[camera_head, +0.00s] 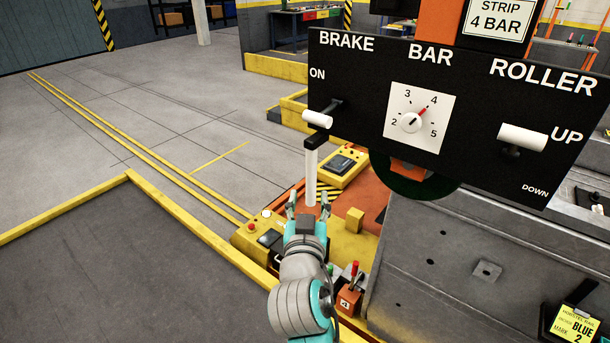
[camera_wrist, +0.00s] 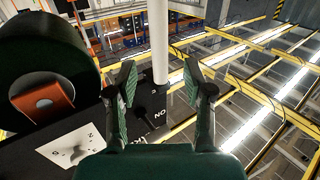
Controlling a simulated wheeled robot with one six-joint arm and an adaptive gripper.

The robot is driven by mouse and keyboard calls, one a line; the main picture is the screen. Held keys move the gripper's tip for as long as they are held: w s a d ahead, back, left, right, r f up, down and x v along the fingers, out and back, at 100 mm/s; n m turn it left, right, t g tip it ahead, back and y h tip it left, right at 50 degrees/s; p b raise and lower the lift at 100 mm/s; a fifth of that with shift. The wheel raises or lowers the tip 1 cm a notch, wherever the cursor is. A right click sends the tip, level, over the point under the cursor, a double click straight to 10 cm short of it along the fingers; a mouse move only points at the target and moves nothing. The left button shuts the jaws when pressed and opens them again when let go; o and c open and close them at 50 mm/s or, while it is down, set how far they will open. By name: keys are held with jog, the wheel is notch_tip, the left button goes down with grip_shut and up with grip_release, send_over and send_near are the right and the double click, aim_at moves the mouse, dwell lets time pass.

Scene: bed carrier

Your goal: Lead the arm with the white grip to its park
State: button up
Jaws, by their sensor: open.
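The white grip (camera_head: 311,178) is an upright white bar under a short black bracket (camera_head: 317,140), in front of the lower left corner of the black panel. It also shows in the wrist view as a white column (camera_wrist: 158,42). My gripper (camera_head: 308,201) is open below the panel, with its fingertips at the grip's lower end. In the wrist view my fingers (camera_wrist: 159,76) stand either side of the grip with gaps, not closed on it. Where the bracket joins the arm is hidden. I cannot identify the park for certain.
The black panel (camera_head: 365,82) has a white-knobbed brake lever (camera_head: 317,118) at ON, a bar dial (camera_head: 411,122) near 4 and a roller lever (camera_head: 522,138) at UP. A yellow label (camera_head: 576,325) reads BLUE 2. Yellow-edged machinery surrounds my arm; open floor (camera_head: 150,120) lies left.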

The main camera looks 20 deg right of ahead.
aim_at(311, 178)
jog(key=x, duration=0.9)
jog(key=shift+w+d+f, duration=0.1)
jog(key=shift+w+d, duration=0.05)
grip_shut()
